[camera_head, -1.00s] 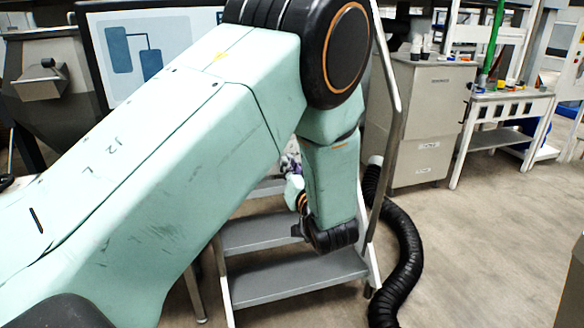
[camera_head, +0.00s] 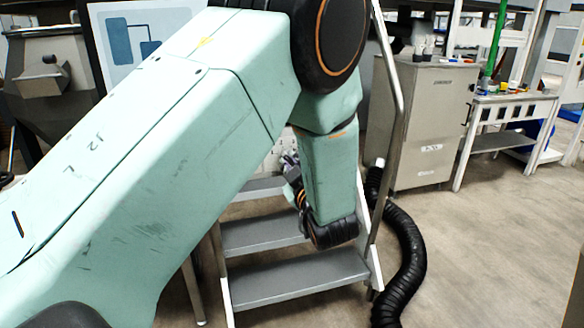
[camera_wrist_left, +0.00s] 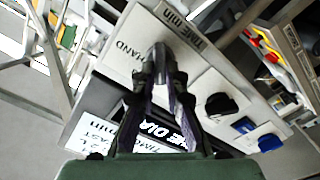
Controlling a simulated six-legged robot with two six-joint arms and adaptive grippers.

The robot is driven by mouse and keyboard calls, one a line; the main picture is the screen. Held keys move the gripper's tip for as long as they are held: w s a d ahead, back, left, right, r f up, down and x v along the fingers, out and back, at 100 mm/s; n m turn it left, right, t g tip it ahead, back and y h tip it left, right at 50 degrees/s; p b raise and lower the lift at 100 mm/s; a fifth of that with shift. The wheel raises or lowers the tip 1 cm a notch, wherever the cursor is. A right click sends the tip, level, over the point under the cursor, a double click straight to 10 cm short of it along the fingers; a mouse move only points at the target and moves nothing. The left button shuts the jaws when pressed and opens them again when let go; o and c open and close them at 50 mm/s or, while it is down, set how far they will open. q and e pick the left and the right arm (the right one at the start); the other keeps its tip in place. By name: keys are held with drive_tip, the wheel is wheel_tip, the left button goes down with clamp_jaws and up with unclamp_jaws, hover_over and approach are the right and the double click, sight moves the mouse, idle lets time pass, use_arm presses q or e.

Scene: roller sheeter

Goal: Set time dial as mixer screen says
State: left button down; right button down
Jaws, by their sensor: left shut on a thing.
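My left gripper (camera_wrist_left: 161,70) is shut on a grey knob, the time dial (camera_wrist_left: 158,50), on a light panel in the left wrist view. The dial sits beside a "TIME min" label (camera_wrist_left: 185,27); the fingers hide much of it, and I cannot read its setting. The mixer screen (camera_wrist_left: 98,134) is below, partly behind the fingers. In the head view, the left gripper (camera_head: 290,166) is small and mostly hidden behind my forearm. My right gripper is in neither view.
A black knob (camera_wrist_left: 222,106) and a blue knob (camera_wrist_left: 243,125) are on the same panel. Metal steps (camera_head: 295,278) with a handrail stand below my arm. A black hose (camera_head: 405,255) lies on the floor to the right, before a steel cabinet (camera_head: 430,115).

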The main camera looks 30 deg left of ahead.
use_arm(q)
drive_tip(key=n+b, duration=0.1)
drive_tip(key=n, duration=0.1)
drive_tip(key=n+b, duration=0.2)
drive_tip(key=n, duration=0.1)
drive_tip(key=shift+s+f, duration=0.1)
drive_tip(key=shift+f, duration=0.1)
drive_tip(key=shift+n, duration=0.4)
drive_tip(key=c, duration=1.4)
unclamp_jaws()
drive_tip(key=shift+r, duration=0.15)
wheel_tip(320, 180, up, 10)
drive_tip(key=shift+a+f, duration=0.1)
drive_tip(key=shift+f, duration=0.05)
